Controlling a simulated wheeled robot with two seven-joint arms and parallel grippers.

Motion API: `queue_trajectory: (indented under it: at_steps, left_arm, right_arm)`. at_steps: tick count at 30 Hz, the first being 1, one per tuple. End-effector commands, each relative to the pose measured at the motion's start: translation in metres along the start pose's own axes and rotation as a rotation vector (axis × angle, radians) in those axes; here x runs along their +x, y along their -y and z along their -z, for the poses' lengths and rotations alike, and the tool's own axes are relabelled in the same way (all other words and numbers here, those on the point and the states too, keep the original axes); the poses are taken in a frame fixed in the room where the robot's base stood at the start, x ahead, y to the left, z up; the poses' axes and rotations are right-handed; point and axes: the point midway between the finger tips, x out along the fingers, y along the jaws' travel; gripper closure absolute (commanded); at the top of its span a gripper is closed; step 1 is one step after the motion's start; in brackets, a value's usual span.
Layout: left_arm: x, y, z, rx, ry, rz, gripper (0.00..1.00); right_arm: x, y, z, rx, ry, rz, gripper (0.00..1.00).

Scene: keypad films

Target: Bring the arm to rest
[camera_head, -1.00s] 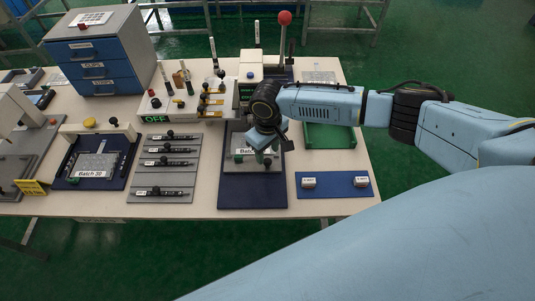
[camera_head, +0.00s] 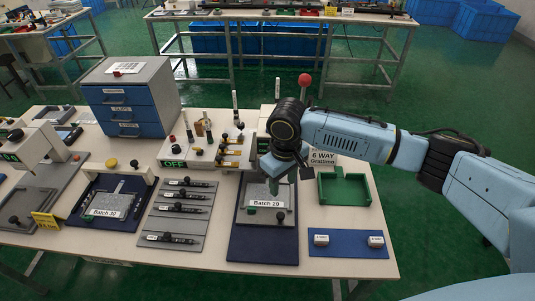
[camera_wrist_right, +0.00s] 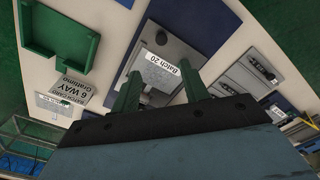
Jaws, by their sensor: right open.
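My right arm comes in from the right in the head view. Its gripper (camera_head: 283,179) hangs over the back part of the dark blue board marked Batch 20 (camera_head: 263,242). In the right wrist view the two green fingers of my right gripper (camera_wrist_right: 160,92) are apart, with nothing between them but the view down to the board. The Batch 20 label (camera_wrist_right: 164,74) shows there below the fingers, and I see no contact with it. My left gripper is in neither view.
A green tray (camera_head: 344,203) and a blue mat with two small blocks (camera_head: 347,251) lie at the right. A lever with a red ball (camera_head: 305,80) stands behind the gripper. Left are the pen rack (camera_head: 176,240), the Batch 30 board (camera_head: 108,225) and a blue drawer cabinet (camera_head: 133,95).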

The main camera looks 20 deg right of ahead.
Motion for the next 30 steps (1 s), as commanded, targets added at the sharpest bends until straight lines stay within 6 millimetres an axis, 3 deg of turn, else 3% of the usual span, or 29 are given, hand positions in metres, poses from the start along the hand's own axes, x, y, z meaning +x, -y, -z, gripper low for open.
queue_trajectory:
  at_steps: [5, 8, 15, 21, 26, 30]
  left_arm:
    - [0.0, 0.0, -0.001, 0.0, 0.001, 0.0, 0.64]
    - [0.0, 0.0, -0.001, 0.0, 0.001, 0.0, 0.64]
    - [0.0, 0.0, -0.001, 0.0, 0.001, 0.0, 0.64]
    - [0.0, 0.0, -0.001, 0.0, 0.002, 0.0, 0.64]
    - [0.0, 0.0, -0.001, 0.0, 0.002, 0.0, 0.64]
    - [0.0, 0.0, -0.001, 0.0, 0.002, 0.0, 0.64]
  right_arm:
    - [0.002, 0.003, -0.001, -0.005, -0.001, 0.003, 0.55]
    - [0.009, 0.018, -0.005, -0.039, -0.01, 0.021, 0.55]
    - [0.036, 0.099, -0.033, -0.185, -0.118, 0.127, 0.55]
    - [0.041, 0.143, -0.063, -0.203, -0.244, 0.195, 0.55]
    - [0.04, 0.15, -0.092, -0.141, -0.325, 0.202, 0.55]
    - [0.041, 0.138, -0.124, -0.052, -0.362, 0.162, 0.55]
